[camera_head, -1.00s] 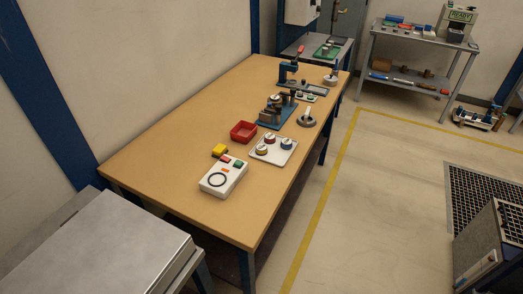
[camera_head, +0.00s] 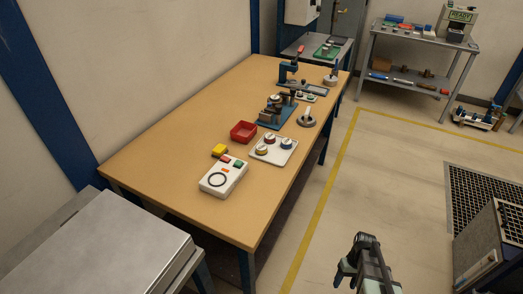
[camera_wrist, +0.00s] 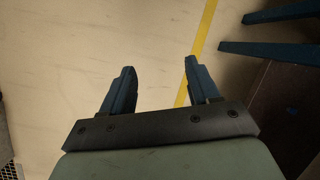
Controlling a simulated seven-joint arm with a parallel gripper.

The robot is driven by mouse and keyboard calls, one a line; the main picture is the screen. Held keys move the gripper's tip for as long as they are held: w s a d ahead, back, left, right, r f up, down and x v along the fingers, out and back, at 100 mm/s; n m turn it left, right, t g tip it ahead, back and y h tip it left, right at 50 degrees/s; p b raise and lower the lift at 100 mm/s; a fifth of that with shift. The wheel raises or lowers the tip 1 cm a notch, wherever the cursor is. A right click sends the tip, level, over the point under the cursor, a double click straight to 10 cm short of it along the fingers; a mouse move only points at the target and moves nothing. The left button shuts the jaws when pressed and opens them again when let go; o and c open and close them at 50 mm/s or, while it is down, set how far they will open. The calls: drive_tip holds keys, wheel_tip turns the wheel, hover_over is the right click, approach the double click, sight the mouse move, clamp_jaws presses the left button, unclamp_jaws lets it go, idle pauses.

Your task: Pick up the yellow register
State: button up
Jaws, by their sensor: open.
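A small round piece with a yellow band (camera_head: 262,151), which looks like the yellow register, sits at the front left of a white plate (camera_head: 267,160) on the wooden bench. A blue-banded round piece (camera_head: 286,144) and a reddish one (camera_head: 269,138) share the plate. A separate yellow block (camera_head: 219,150) lies left of the plate. My gripper (camera_wrist: 159,67) is open and empty in the wrist view, over bare floor. In the head view it shows at the lower right, off the bench and well apart from the plate. No register shows in the wrist view.
A white box with a black ring (camera_head: 222,178) stands in front of the plate. A red bin (camera_head: 244,131) is behind it. A blue press fixture (camera_head: 276,114) and a round stand (camera_head: 306,120) are farther back. The left part of the bench (camera_head: 165,150) is clear.

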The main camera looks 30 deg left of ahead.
drive_tip(key=w+a+r+n+t, duration=0.1)
drive_tip(key=w+a+r+n, duration=0.1)
drive_tip(key=w+a+r, duration=0.5)
drive_tip(key=w+a+r+n+t, duration=0.1)
drive_tip(key=w+a+r+n, duration=0.1)
drive_tip(key=w+a+r, duration=0.45)
drive_tip(key=w+a+r+n, duration=0.2)
drive_tip(key=w+a+r, duration=0.2)
drive_tip(key=r, duration=0.4)
drive_tip(key=w+a+r+n+t+y, duration=0.1)
drive_tip(key=w+a+r+n, duration=0.1)
drive_tip(key=w+a+r, duration=0.2)
drive_tip(key=w+a+r+n+y, duration=0.1)
drive_tip(key=w+a+r, duration=0.3)
drive_tip(key=a+r, duration=0.5)
drive_tip(key=shift+w+a+r+n+t, duration=0.15)
drive_tip(key=shift+r+n, duration=0.25)
drive_tip(key=shift+r, duration=0.7)
drive_tip(key=shift+w+r+n+t, duration=0.15)
drive_tip(key=shift+r+n, duration=0.25)
drive_tip(key=shift+r, duration=0.65)
drive_tip(key=s+a+r+n, duration=0.1)
drive_tip(key=a+r+n, duration=0.1)
drive_tip(key=a+r, duration=0.4)
drive_tip(key=n, duration=0.2)
approach(262, 147)
drive_tip(key=shift+y, duration=0.3)
drive_tip(key=x, duration=0.8)
drive_tip(key=shift+d+f, duration=0.1)
drive_tip(key=shift+f, duration=0.25)
